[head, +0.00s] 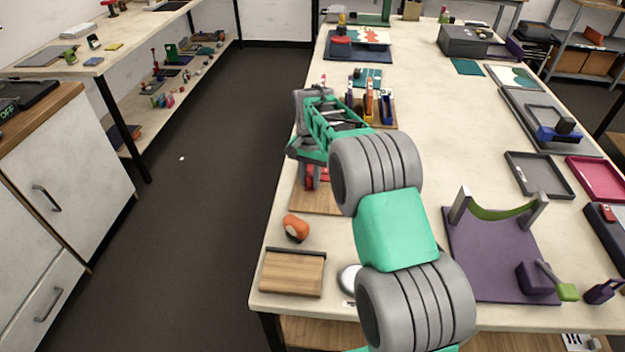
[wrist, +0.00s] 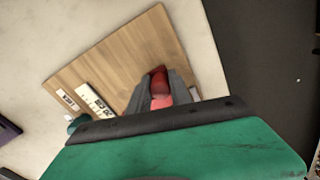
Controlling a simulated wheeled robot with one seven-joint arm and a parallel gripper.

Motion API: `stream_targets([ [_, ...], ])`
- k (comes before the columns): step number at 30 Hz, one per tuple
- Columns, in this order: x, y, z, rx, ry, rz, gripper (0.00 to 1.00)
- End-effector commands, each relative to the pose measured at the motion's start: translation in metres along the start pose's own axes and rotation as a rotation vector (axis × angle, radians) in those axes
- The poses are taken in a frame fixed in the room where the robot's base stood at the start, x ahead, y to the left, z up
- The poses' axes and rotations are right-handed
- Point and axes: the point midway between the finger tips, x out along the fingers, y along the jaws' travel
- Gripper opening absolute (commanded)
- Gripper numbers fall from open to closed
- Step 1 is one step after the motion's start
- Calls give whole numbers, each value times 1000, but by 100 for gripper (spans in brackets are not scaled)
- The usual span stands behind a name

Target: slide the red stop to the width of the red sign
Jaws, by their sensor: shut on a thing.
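In the wrist view, a red stop (wrist: 158,82) stands on a wooden board (wrist: 120,62), between the tips of my gripper (wrist: 160,90). The gripper is shut on the red stop. My arm hides the right part of the board. White strips with small markings (wrist: 94,100) lie on the board in the wrist view. I cannot make out the red sign for certain in either view.
A wooden block (head: 293,272) and an orange-and-black object (head: 296,228) are near the table's front left. A holder with coloured tools (head: 372,108) stands behind my gripper. A purple stand with a green strap (head: 492,250) is at the right. Open floor lies left of the table.

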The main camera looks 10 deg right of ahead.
Motion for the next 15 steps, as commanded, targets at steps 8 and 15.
stream_targets([
  [8, 0, 0, 0, 0, 1, -1, 46],
  [15, 0, 1, 0, 1, 1, -1, 46],
])
